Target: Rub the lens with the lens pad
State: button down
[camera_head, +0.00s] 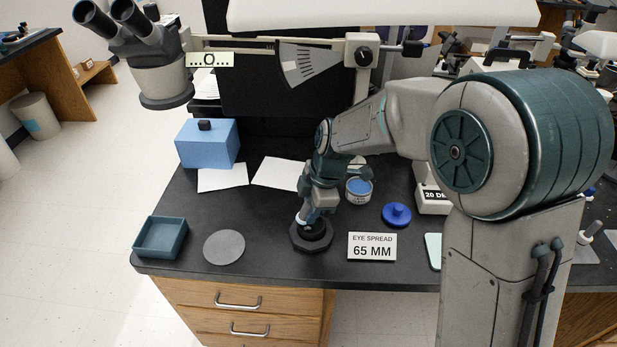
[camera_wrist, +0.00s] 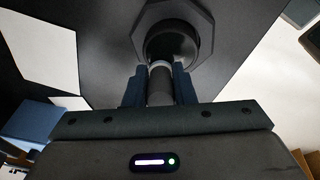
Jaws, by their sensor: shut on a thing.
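My gripper (camera_head: 306,214) reaches down over the bench and is shut on the lens pad (camera_wrist: 159,88), a dark stick with a pale band at its far end. The wrist view shows my two fingers (camera_wrist: 159,90) on either side of it. Just beyond the tip is the lens (camera_wrist: 172,42), a dark glossy round in a black eight-sided holder (camera_wrist: 203,28). In the head view the holder (camera_head: 312,245) stands on the bench directly under my gripper. The pad's tip overlaps the lens's near edge in the wrist view; I cannot tell whether they touch.
A sign (camera_head: 372,247) and a blue knobbed disc (camera_head: 397,214) lie right of the holder. A blue-topped jar (camera_head: 358,190) stands behind. A grey disc (camera_head: 224,247) and teal tray (camera_head: 160,238) are to the left. White sheets (camera_head: 222,178) and a blue box (camera_head: 207,148) lie behind.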

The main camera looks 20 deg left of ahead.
jog(key=shift+w+a+r, duration=0.2)
jog(key=shift+a, duration=0.15)
jog(key=v, duration=0.1)
jog(key=p+v, duration=0.1)
jog(key=v, duration=0.1)
jog(key=shift+s+a+r+p, duration=0.1)
jog(key=shift+a+p, duration=0.15)
jog(key=shift+p, duration=0.15)
jog(key=shift+a+p+v, duration=0.2)
jog(key=shift+p+v, duration=0.25)
jog(key=shift+v, duration=0.3)
jog(key=shift+a+p+v, duration=0.15)
jog(key=shift+p+v, duration=0.3)
jog(key=shift+v, duration=0.25)
jog(key=shift+a+p+v, duration=0.2)
jog(key=shift+p+v, duration=0.25)
jog(key=shift+v, duration=0.3)
jog(key=shift+r, duration=0.1)
